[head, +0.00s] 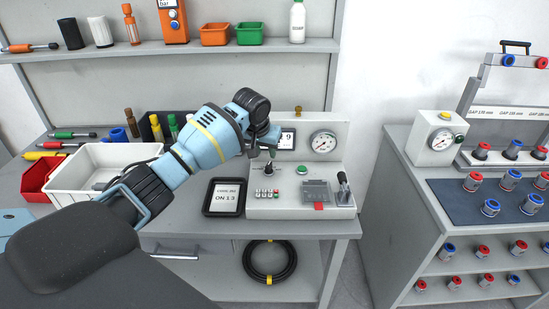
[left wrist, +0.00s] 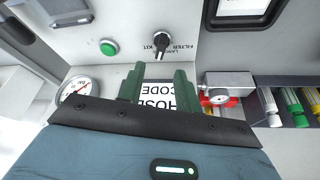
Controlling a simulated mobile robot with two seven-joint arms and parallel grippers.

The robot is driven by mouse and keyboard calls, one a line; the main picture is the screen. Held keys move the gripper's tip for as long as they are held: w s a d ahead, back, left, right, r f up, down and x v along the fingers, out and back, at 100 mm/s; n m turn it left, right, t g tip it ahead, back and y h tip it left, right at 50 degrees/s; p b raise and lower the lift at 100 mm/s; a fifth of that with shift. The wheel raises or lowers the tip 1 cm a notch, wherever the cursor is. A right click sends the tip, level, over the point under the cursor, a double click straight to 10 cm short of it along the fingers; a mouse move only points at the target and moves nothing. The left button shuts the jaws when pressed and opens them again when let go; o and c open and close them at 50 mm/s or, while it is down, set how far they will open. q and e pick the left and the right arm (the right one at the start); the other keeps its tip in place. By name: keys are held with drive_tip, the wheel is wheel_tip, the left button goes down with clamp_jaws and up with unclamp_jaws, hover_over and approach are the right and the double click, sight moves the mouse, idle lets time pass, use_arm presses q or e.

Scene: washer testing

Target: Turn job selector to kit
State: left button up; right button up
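The job selector is a black knob (left wrist: 161,42) on the grey control panel (head: 330,205), with small labels around it that include KIT and FILTER. It also shows in the head view (head: 262,173), just below my gripper. My left gripper (head: 271,151) is over the panel's upper left part, near the display. In the left wrist view its two green fingers (left wrist: 157,84) stand apart with nothing between them, and the knob is beyond their tips, untouched. My right gripper is not in view.
A green button (left wrist: 108,47) and a pressure gauge (head: 323,142) are close to the knob. A tablet (head: 223,212) lies left of the panel. A lever (head: 343,188) stands at its right. A white bin (head: 85,190) is under my left arm.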

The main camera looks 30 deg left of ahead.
sight(268, 164)
use_arm(q)
drive_tip(key=x, duration=0.2)
drive_tip(key=b+x, duration=0.1)
drive_tip(key=x, duration=0.3)
drive_tip(key=shift+s+f, duration=0.2)
drive_tip(key=shift+s, duration=0.05)
drive_tip(key=shift+w+f+b, duration=0.35)
drive_tip(key=shift+w+f, duration=0.05)
drive_tip(key=shift+f, duration=0.25)
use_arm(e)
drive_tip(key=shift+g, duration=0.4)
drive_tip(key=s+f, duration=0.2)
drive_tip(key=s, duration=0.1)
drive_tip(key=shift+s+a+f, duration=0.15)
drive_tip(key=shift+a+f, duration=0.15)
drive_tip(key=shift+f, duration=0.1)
use_arm(q)
clamp_jaws()
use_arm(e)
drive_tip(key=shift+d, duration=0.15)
